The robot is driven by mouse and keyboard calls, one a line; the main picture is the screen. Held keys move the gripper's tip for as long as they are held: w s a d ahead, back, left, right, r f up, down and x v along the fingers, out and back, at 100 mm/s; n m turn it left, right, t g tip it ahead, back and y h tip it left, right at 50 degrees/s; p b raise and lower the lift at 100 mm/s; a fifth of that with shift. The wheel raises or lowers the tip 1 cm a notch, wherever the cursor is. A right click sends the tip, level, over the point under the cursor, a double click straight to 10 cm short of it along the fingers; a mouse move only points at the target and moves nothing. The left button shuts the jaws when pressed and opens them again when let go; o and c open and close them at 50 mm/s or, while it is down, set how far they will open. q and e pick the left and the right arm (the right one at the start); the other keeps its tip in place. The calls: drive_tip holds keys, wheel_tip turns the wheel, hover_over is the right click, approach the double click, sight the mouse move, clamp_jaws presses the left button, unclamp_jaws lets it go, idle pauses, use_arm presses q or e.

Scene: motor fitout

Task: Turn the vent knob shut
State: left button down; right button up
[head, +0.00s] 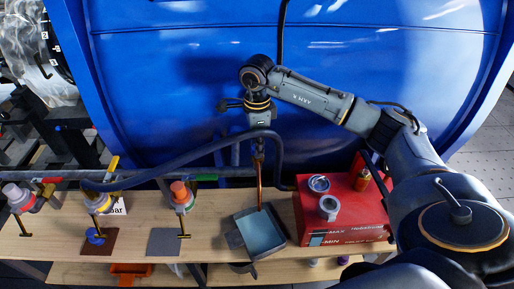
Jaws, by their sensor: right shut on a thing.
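My right gripper (258,146) reaches in from the right and points down in front of the blue tank. Its fingers are shut at the top of a small fitting above a copper-coloured tube (260,185). The vent knob appears to be between the fingers and is mostly hidden by them, so its turn position cannot be seen. The tube runs down to a grey catch pan (237,243) with bluish content on the bench. My left gripper is not in view.
A red box (345,222) with round caps on top stands right of the pan. A dark blue hose (190,160) arches past the gripper. Several valves, with an orange-topped one (180,192), line the wooden bench (50,240). The blue tank (180,60) fills the back.

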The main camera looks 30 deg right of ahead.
drive_tip(key=m+b, duration=0.1)
drive_tip(key=m, duration=0.2)
drive_tip(key=shift+f+m, duration=0.15)
drive_tip(key=shift+m, duration=0.25)
drive_tip(key=m+b, duration=0.1)
drive_tip(key=m, duration=0.2)
drive_tip(key=shift+m+b, duration=0.3)
drive_tip(key=m, duration=0.3)
drive_tip(key=shift+m+b, duration=0.3)
drive_tip(key=shift+b, duration=0.05)
drive_tip(key=shift+m, duration=2.1)
drive_tip(key=shift+d, duration=0.1)
drive_tip(key=o, duration=1.2)
drive_tip(key=shift+c, duration=0.2)
